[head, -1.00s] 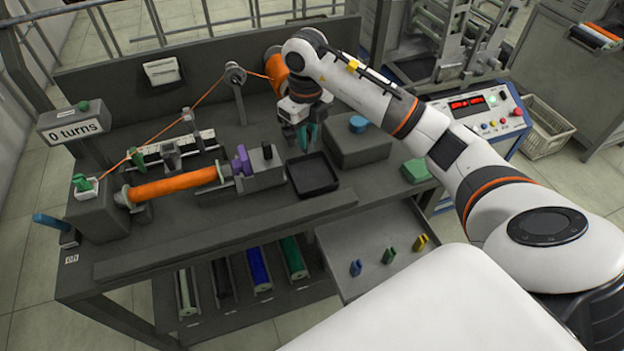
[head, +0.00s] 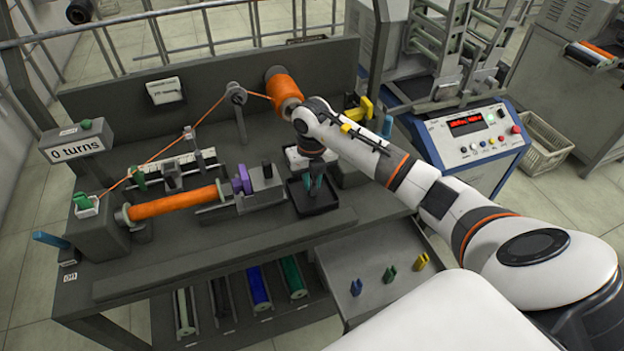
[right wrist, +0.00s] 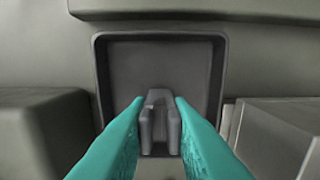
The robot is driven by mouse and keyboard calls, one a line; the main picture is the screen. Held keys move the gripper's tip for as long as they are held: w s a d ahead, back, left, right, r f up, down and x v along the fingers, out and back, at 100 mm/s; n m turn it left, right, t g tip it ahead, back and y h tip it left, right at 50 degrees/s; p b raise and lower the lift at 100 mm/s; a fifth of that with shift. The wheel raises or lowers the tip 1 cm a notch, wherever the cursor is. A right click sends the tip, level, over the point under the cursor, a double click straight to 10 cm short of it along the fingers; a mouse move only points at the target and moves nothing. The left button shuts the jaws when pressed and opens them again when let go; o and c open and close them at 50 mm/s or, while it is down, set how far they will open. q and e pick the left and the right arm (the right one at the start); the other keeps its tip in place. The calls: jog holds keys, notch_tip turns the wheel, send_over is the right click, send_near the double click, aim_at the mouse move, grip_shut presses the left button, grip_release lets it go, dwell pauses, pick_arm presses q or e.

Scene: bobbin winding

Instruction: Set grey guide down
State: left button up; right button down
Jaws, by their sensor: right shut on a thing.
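My right gripper (head: 312,185) has teal fingers and points down over a small black tray (head: 318,209) on the bench. In the right wrist view the fingers (right wrist: 160,125) are shut on the grey guide (right wrist: 160,112), a small forked piece. The guide is in front of the tray (right wrist: 160,37) as seen from above, over its near part. I cannot tell whether the guide touches the tray floor. In the head view the guide is hidden or too small to make out. My left gripper is not in view.
Left of the tray stands the winder with an orange bobbin (head: 175,202) and a purple part (head: 241,180). An orange thread runs up to a supply spool (head: 283,90). Blue, green and yellow pieces (head: 388,274) stand on the lower shelf. A control box (head: 468,138) is at right.

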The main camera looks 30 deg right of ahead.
jog(key=shift+f, duration=0.25)
jog(key=shift+f, duration=0.1)
jog(key=c, duration=1.3)
grip_release()
jog(key=shift+r, duration=0.25)
notch_tip(320, 180, up, 12)
jog(key=b, duration=0.1)
jog(key=shift+f, duration=0.15)
